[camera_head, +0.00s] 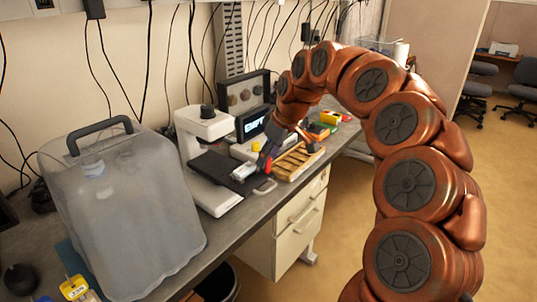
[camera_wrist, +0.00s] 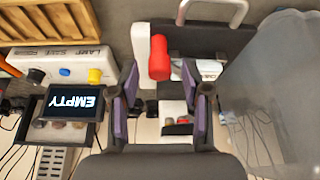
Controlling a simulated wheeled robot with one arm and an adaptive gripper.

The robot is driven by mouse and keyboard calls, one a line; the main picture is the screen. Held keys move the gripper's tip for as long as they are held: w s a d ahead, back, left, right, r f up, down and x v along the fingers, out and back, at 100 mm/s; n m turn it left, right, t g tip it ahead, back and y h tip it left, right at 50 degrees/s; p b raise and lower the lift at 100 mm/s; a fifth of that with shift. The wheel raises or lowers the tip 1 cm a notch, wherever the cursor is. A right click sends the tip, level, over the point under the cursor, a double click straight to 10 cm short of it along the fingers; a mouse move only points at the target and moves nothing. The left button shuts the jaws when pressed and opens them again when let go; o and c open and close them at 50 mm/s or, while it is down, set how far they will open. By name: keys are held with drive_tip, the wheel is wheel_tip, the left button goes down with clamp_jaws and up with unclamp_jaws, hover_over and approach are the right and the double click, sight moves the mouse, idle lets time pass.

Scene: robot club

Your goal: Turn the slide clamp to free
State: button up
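A red lever or knob (camera_wrist: 158,57), which looks like the slide clamp, sits at the edge of a black stage (camera_wrist: 222,38) in the wrist view. A white label (camera_wrist: 207,70) with dark letters lies beside it, partly covered by a finger. The stage belongs to a white microscope-like instrument, whose black stage also shows in the head view (camera_head: 212,166). My gripper (camera_wrist: 166,85) is open, its purple-sided fingers apart, with the red part just beyond and between them; I see no contact. In the head view my gripper (camera_head: 266,160) is beside the stage, and the clamp is hard to make out.
A screen reading EMPTY (camera_wrist: 70,103) stands beside a panel with coloured knobs (camera_wrist: 62,73). A wooden slatted rack (camera_head: 298,160) lies right of the stage. A large translucent container (camera_head: 125,215) stands left. A metal handle (camera_wrist: 208,8) is at the stage's far edge.

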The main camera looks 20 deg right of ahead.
clamp_jaws()
drive_tip(key=shift+b, duration=0.35)
drive_tip(key=shift+f+m, duration=0.1)
drive_tip(key=shift+m, duration=0.4)
drive_tip(key=m+t+h+b, duration=0.1)
drive_tip(key=m+b, duration=0.2)
drive_tip(key=m+h+b, duration=0.2)
drive_tip(key=m, duration=0.2)
drive_tip(key=shift+a+m+b, duration=0.15)
drive_tip(key=shift+m+b, duration=0.15)
drive_tip(key=shift+b, duration=0.1)
drive_tip(key=shift+m+h, duration=0.3)
drive_tip(key=shift+m, duration=0.4)
drive_tip(key=shift+r, duration=0.2)
